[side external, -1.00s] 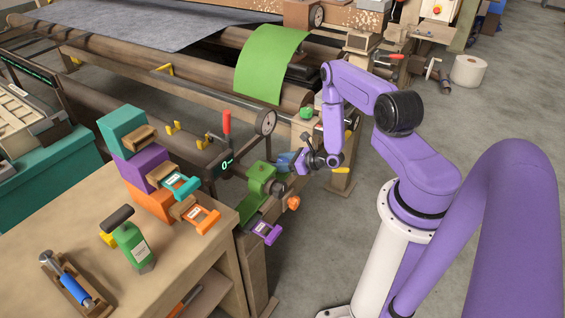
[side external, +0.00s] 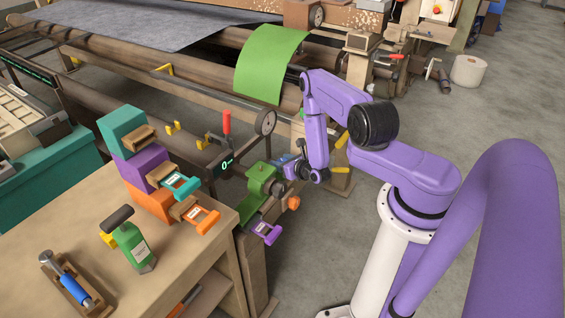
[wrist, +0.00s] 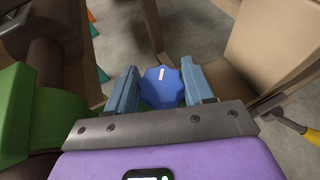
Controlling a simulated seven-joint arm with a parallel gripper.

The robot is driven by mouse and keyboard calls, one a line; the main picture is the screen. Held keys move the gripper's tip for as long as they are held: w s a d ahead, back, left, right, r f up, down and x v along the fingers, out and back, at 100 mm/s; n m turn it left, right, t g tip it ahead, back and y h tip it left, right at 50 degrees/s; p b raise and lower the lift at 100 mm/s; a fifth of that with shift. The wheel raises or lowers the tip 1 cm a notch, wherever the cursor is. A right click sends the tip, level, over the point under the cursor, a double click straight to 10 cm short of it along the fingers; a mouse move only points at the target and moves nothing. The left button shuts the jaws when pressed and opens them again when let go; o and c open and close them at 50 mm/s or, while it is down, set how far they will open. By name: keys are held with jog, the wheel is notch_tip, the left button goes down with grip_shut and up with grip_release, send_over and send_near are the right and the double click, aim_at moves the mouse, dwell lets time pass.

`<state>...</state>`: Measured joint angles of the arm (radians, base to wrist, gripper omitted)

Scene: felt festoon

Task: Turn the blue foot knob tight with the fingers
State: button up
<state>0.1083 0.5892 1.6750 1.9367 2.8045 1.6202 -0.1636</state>
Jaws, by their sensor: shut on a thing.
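The blue foot knob (wrist: 162,88) is a lobed knob with a pale mark on its face. It sits between the two blue fingers of my gripper (wrist: 160,68) in the wrist view, and they are shut on its sides. In the side external view my gripper (side external: 288,164) is just right of a green clamp-like fitting (side external: 262,181) on the machine frame. The knob cannot be told apart from the blue fingers there. What the knob is mounted on is hidden behind it.
An orange knob (side external: 294,203) and a purple handle (side external: 266,233) are below the gripper. A dial wheel (side external: 265,122) and red lever (side external: 227,122) stand to its upper left.

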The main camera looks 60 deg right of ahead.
jog(key=shift+m+h, duration=0.5)
jog(key=shift+h, duration=0.1)
dwell(0.4)
jog(key=o, duration=1)
jog(key=shift+c, duration=0.2)
jog(key=shift+s, duration=0.1)
jog(key=v, duration=1.7)
jog(key=shift+r, duration=0.3)
